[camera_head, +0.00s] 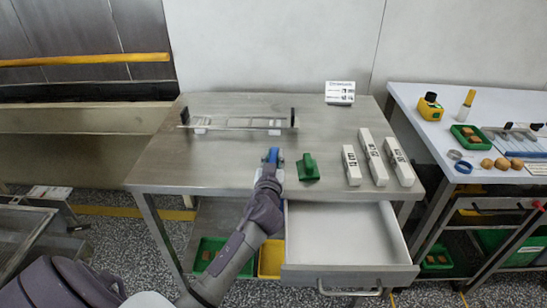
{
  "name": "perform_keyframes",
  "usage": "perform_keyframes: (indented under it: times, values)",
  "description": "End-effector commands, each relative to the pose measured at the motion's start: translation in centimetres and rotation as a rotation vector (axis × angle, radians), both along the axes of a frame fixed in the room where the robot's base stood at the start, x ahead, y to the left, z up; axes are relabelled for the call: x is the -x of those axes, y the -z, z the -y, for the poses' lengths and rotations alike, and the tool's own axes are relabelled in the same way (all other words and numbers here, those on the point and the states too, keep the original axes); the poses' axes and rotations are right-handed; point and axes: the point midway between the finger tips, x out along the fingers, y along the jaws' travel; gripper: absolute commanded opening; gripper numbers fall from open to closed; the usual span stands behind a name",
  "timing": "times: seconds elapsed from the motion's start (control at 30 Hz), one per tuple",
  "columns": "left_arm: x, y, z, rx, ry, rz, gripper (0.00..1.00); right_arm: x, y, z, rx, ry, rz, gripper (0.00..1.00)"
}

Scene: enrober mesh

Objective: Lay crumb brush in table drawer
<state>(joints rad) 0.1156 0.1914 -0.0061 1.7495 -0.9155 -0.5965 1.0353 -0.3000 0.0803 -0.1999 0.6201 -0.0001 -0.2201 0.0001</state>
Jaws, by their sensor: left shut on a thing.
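My left gripper (270,175) is over the front part of the steel table (220,165), shut on a small blue tool (273,156). The tool looks like the crumb brush, but my gripper and wrist hide most of it. I cannot tell whether it touches the tabletop. A green hand tool (308,168) with an upright grip stands just right of my gripper, apart from it. The table drawer (345,230) is pulled open below the front edge, to the right of my forearm, and its visible inside is empty. My right gripper is not in view.
Three pale labelled bars (374,158) lie at the table's right. A wire mesh frame (238,123) and a small sign (340,92) are behind. Green and yellow bins (270,260) sit below. A second table (430,130) with several items stands at right.

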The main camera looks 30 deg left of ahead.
Motion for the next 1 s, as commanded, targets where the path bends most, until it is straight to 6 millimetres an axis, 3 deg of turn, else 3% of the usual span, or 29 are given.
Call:
perform_keyframes:
  times: [0.07, 0.1, 0.23, 0.67, 1.0]
  values:
    - [0.0, 0.4, 0.0, 0.000, 0.000, 0.001, 0.00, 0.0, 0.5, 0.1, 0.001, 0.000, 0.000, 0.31]
    - [0.0, 0.2, 0.0, 0.001, 0.000, 0.000, 0.29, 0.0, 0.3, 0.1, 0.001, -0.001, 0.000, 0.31]
    - [0.0, 0.2, 0.0, 0.000, 0.000, 0.000, 0.49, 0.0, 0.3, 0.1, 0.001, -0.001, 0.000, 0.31]
    - [0.2, 0.3, 0.2, 0.000, 0.002, -0.001, 0.49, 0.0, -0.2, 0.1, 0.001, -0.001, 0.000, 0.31]
    - [6.9, 0.5, 3.6, 0.005, 0.000, 0.001, 0.49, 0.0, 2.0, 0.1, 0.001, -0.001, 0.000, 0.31]
